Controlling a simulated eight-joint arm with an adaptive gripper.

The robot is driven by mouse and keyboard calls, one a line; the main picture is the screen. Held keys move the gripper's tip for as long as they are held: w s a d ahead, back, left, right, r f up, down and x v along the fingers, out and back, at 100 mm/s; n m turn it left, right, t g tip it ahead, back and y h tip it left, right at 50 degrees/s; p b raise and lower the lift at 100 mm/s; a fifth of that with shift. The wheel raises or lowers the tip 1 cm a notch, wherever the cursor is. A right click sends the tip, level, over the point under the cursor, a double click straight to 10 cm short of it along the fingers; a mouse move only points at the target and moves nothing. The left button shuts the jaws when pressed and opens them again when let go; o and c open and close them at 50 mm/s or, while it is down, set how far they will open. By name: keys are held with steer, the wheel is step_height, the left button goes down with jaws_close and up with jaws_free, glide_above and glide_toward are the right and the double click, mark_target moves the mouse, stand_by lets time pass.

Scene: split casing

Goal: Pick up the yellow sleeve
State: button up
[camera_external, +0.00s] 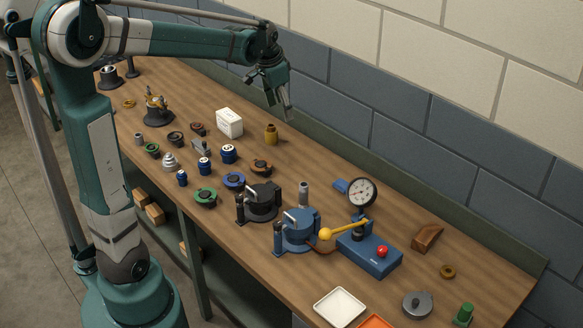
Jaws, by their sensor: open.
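The yellow sleeve (271,135) stands upright on the wooden bench, to the right of a white box and near the back edge. It looks like a short cylinder with a narrower top. My gripper (286,114) hangs above and slightly to the right of the sleeve in the picture, fingers pointing down. It is open and holds nothing. It appears apart from the sleeve; the exact height gap cannot be told from this one view.
The white box (229,122) is close on the sleeve's left. A brown round part (261,167) lies in front. The green back rail (330,152) and wall are behind. Blue cylinders (228,154) and clamp fixtures (298,230) stand further forward. Bare bench lies right of the sleeve.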

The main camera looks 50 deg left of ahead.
mark_target(271, 125)
steer(key=w+a+f+m+g, duration=0.1)
steer(key=w+a+f, duration=0.4)
steer(key=a+f, duration=0.3)
steer(key=w+a+f+m+g, duration=0.1)
steer(key=w+a+f, duration=0.5)
steer(key=a+f, duration=0.2)
steer(key=w+a+f+m+g, duration=0.1)
steer(key=w+a+f, duration=0.5)
steer(key=a+f, duration=0.2)
steer(key=shift+a+h, duration=0.4)
steer(key=shift+a, duration=0.5)
steer(key=shift+w+a+f, duration=0.1)
steer(key=shift+a+f, duration=0.2)
steer(key=shift+f, duration=0.1)
steer(key=shift+f, duration=0.1)
steer(key=shift+f, duration=1.15)
steer(key=shift+f, duration=0.15)
steer(key=shift+d+f, duration=0.15)
steer(key=shift+f, duration=2.3)
